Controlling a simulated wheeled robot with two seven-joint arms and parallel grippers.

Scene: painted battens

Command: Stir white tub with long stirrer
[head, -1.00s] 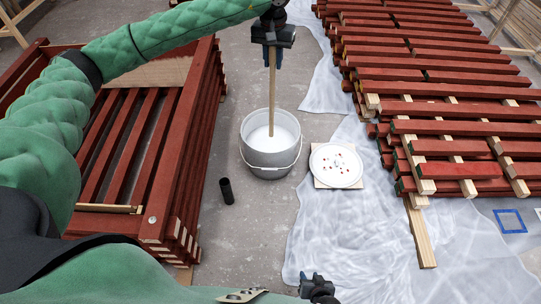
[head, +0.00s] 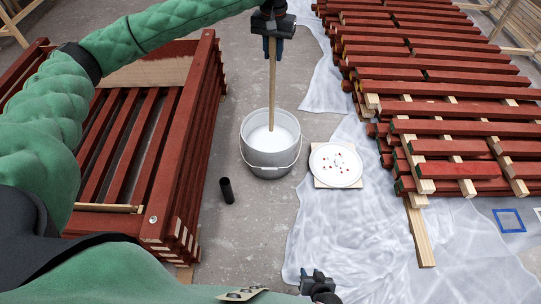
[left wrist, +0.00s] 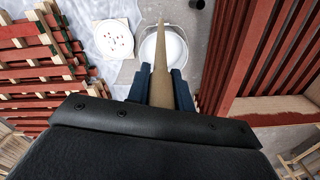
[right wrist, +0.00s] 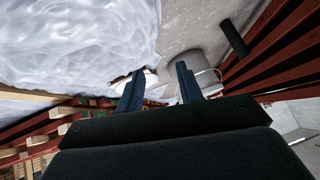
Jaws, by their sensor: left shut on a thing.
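The white tub (head: 262,160) stands on the concrete floor in the middle of the head view, with white contents inside and a wire handle at its front. My left gripper (head: 272,40) is above the tub, shut on the upper part of the long wooden stirrer (head: 272,85). The stirrer is nearly upright and its lower end is inside the tub, at the white contents. In the left wrist view the stirrer (left wrist: 161,60) runs from between the fingers to the tub (left wrist: 172,48). My right gripper (right wrist: 158,82) is open and empty, low in the head view.
A white plate (head: 335,165) with small coloured bits lies right of the tub. A dark cylinder (head: 227,190) stands to the front left. Red batten frames (head: 150,150) are at left, stacked red battens (head: 440,110) at right. A plastic sheet (head: 350,240) covers floor at right.

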